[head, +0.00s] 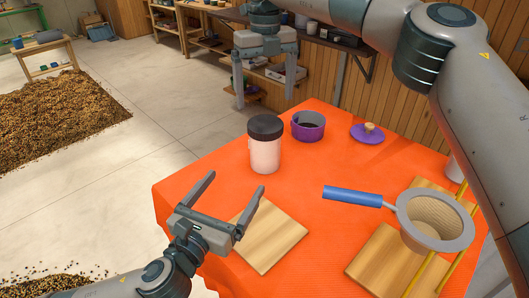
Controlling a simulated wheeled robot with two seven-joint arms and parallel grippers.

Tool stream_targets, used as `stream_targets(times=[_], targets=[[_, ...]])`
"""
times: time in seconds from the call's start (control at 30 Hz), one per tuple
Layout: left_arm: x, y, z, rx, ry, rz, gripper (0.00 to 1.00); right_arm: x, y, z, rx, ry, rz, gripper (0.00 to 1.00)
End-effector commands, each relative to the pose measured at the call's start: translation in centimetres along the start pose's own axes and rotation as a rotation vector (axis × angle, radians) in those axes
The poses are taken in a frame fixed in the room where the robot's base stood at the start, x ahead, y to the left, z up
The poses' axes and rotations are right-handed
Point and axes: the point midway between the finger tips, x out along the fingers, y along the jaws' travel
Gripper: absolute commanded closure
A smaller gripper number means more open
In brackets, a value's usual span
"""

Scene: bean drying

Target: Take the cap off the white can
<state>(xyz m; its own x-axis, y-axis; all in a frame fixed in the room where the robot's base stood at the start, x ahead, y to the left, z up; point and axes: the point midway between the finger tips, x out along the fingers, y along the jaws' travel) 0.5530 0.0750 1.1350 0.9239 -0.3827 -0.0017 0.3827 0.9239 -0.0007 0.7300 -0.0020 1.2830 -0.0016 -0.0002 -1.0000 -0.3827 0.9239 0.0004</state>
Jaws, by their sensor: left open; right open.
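The white can (265,156) stands upright on the orange-covered table, left of its middle. Its dark cap (266,128) sits on top of it. My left gripper (238,184) is open and empty, lower in the picture than the can and apart from it, beside a wooden board. My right gripper (264,96) is open and empty, with its fingers pointing down. In the picture it appears above the can's cap, and I see clear space between them.
A purple pot (308,125) and a purple lid (367,134) with a wooden knob stand behind the can. A wooden board (266,240) lies in front. A blue-handled strainer (433,222) sits at the right over another board (375,272). The orange cloth (215,165) is clear left of the can.

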Motion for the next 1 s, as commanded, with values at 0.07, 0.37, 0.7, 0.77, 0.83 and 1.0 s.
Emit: stream_targets(times=[0.07, 0.37, 0.7, 0.77, 0.83, 1.0], targets=[[0.0, 0.0, -0.1, 0.0, 0.0, 0.0, 0.11, 0.1, 0.0, 0.0, 0.0, 0.0, 0.0, 0.1], [0.0, 0.0, -0.1, 0.0, 0.0, 0.0, 0.11, 0.1, 0.0, 0.0, 0.0, 0.0, 0.0, 0.1], [1.9, 0.0, 0.0, 0.001, -0.002, 0.0, 0.11, 0.1, 0.0, 0.0, 0.0, 0.0, 0.0, 0.1], [2.6, 0.0, 0.0, 0.0, -0.003, 0.0, 0.11, 0.1, 0.0, 0.0, 0.0, 0.0, 0.0, 0.1], [3.5, 0.0, 0.0, 0.0, -0.001, 0.001, 0.11, 0.1, 0.0, 0.0, 0.0, 0.0, 0.0, 0.1], [6.3, 0.0, 0.0, 0.0, -0.002, 0.001, 0.11, 0.1, 0.0, 0.0, 0.0, 0.0, 0.0, 0.1]])
